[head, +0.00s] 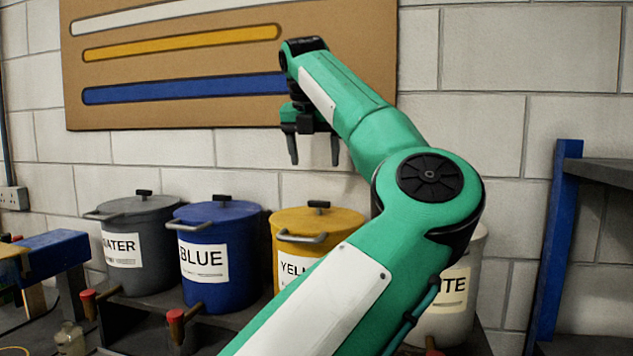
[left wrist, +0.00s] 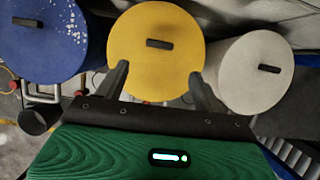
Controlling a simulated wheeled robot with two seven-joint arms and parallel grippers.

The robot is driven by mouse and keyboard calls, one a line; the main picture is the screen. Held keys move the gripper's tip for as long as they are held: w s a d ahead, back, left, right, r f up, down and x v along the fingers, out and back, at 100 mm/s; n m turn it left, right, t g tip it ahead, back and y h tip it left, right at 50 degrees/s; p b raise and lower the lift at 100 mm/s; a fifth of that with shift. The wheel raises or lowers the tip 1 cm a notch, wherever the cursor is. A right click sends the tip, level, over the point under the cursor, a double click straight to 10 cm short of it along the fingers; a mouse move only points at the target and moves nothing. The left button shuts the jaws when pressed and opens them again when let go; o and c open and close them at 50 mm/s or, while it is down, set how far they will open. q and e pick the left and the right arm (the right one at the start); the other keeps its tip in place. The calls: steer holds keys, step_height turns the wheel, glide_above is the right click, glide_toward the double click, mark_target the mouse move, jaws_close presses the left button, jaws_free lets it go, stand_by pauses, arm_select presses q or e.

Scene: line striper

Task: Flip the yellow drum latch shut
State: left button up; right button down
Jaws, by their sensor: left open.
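The yellow drum (head: 319,225) stands in a row of drums against the wall. A grey metal bar (head: 302,238), which looks like its latch, sticks out at the front rim; whether it is fastened I cannot tell. My arm hides the drum's lower right. My left gripper (head: 314,163) hangs above the drum, fingers down, open and empty, apart from the lid. In the left wrist view the yellow lid (left wrist: 158,70) shows from above beyond the two spread fingers (left wrist: 159,72). A bit of metal shows at its near rim, mostly hidden by the gripper. My right gripper is not in view.
A blue drum (head: 215,270) and a grey water drum (head: 137,235) stand left, a white drum (head: 470,280) right. Red-handled taps (head: 178,318) stick out in front. A blue-posted shelf (head: 560,230) stands far right.

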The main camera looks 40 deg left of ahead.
arm_select(q)
steer(key=shift+v, duration=1.75)
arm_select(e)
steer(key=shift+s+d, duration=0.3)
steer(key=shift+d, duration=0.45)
